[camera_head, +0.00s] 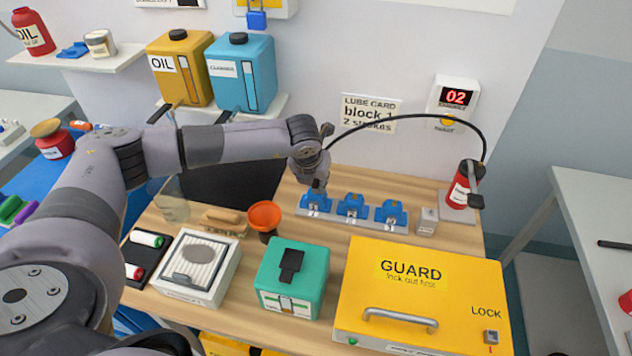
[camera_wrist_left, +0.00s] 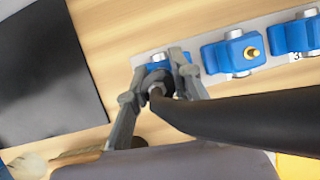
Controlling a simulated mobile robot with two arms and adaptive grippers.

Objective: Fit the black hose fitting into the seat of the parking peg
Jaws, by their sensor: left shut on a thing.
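My left gripper (camera_head: 318,186) is over the leftmost blue block (camera_head: 317,201) of a row on a pale strip. In the left wrist view its two fingers (camera_wrist_left: 160,90) are shut around the black hose fitting (camera_wrist_left: 156,87), with the leftmost blue block just beyond. I cannot tell whether the fitting touches that block. The black hose (camera_head: 405,118) arches from the gripper to a red canister (camera_head: 459,186) at the right. A small grey block (camera_head: 427,221) stands right of the row; I cannot tell whether it is the parking peg. My right gripper is not in view.
A yellow guard box (camera_head: 425,275), a green box (camera_head: 292,268), a white box (camera_head: 200,262) and an orange cup (camera_head: 265,217) stand in front of the row. A red display reading 02 (camera_head: 456,97) hangs on the wall behind. Bare wood shows behind the row.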

